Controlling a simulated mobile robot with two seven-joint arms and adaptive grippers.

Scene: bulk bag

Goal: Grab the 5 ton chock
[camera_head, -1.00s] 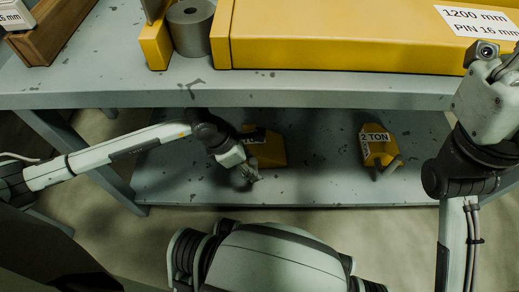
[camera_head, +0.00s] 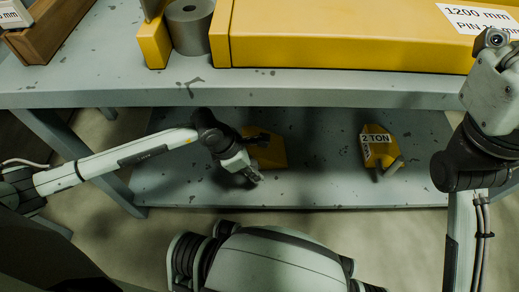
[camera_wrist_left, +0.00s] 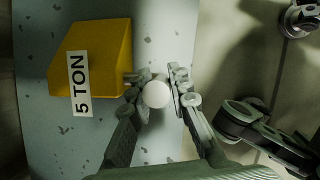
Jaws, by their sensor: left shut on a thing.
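The 5 ton chock (camera_head: 270,155) is a yellow wedge on the lower shelf, partly hidden behind my left wrist in the head view. In the left wrist view the chock (camera_wrist_left: 108,50) shows its white "5 TON" label. A pale round handle (camera_wrist_left: 157,94) sticks out beside it. My left gripper (camera_head: 250,177) is at the chock's near side. In the left wrist view its fingers (camera_wrist_left: 159,82) are closed on both sides of the handle. My right arm is at the right of the head view, but its gripper is not in view.
A yellow "2 TON" chock (camera_head: 378,148) with a grey handle stands further right on the lower shelf (camera_head: 320,185). The bench top (camera_head: 130,80) overhangs behind and above my left gripper. It carries a long yellow box (camera_head: 340,35) and a grey roll (camera_head: 190,28).

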